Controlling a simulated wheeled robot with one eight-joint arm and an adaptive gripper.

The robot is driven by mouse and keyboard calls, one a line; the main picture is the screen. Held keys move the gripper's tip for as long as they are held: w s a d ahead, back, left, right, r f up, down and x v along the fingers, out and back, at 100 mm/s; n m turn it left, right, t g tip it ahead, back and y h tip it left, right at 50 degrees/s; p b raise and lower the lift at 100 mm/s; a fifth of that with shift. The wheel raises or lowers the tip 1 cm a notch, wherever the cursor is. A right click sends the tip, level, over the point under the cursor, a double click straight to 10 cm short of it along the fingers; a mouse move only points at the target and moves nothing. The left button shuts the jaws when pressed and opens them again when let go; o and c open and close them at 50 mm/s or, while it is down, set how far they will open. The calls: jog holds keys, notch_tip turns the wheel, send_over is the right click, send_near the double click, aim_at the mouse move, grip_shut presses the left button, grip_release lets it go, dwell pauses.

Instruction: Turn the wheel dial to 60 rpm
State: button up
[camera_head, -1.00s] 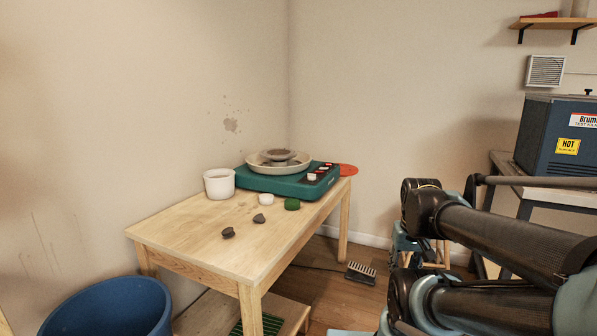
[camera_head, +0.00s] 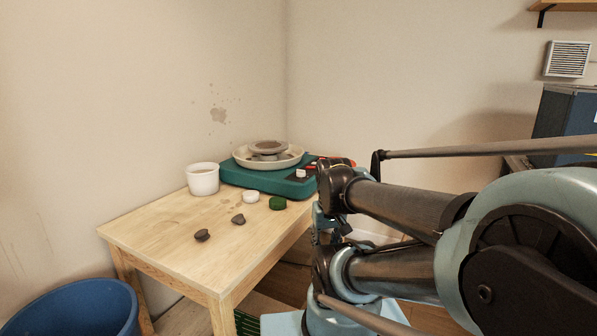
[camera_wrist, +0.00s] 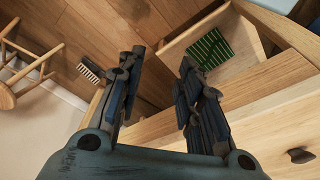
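The pottery wheel (camera_head: 240,176) is a teal base with a cream splash pan (camera_head: 292,157) and a round wheel head, standing at the back of the wooden table. Its control panel is at the right end of the base, with a white knob (camera_head: 300,173) showing. The dial's setting is too small to read, and my arm partly covers the panel's right side. In the wrist view my gripper (camera_wrist: 160,65) is open and empty, pointing down past the table edge towards the floor. It is away from the wheel, which is not in the wrist view.
A blue bucket (camera_head: 75,310) stands front left. The wrist view shows a brush (camera_wrist: 90,70) and stool (camera_wrist: 20,75).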

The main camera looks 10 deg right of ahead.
jog(key=o, duration=0.4)
jog(key=shift+s+r, duration=0.2)
jog(key=shift+o, duration=0.2)
notch_tip(320, 180, up, 24)
jog(key=r+n+g, duration=0.1)
jog(key=n+g, duration=0.1)
jog(key=n, duration=0.4)
send_over(301, 172)
jog(key=f, duration=1.7)
jog(key=shift+w+f, duration=0.2)
jog(key=shift+w, duration=0.05)
jog(key=shift+c, duration=0.5)
jog(key=c, duration=1)
